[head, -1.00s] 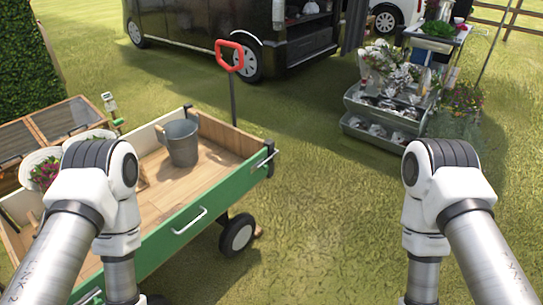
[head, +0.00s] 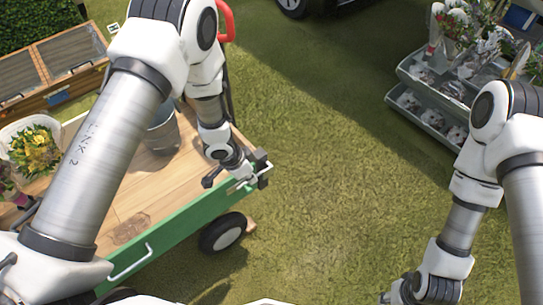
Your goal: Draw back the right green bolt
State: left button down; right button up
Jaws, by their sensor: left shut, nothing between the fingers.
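The green side panel (head: 185,228) of the wooden cart runs from the lower left up to its right corner. The right bolt (head: 264,171) is a dark fitting at that corner, partly hidden by my gripper. My left gripper (head: 243,183) is shut with nothing held. It is at the top edge of the panel, right beside the bolt; I cannot tell if it touches. The left bolt is out of sight.
A grey bucket (head: 162,132) stands in the cart behind my left arm. The red cart handle (head: 227,20) rises behind. A pale handle (head: 131,264) is on the panel. A tiered flower stand (head: 430,100) is at the upper right. Open grass lies between cart and stand.

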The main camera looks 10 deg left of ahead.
pick_arm(q)
jog(key=w+d+f, duration=0.1)
jog(key=f, duration=0.1)
jog(key=w+d+f, duration=0.1)
jog(key=w+f, duration=0.1)
jog(key=w+d+f, duration=0.1)
jog(key=f, duration=0.2)
jog(key=shift+w+d+f, duration=0.1)
jog(key=shift+w, duration=0.15)
jog(key=shift+t, duration=0.3)
jog(key=s+a, duration=0.2)
jog(key=a, duration=0.1)
jog(key=shift+s, duration=0.4)
pick_arm(e)
jog(key=shift+w+r, duration=0.1)
jog(key=shift+r, duration=0.25)
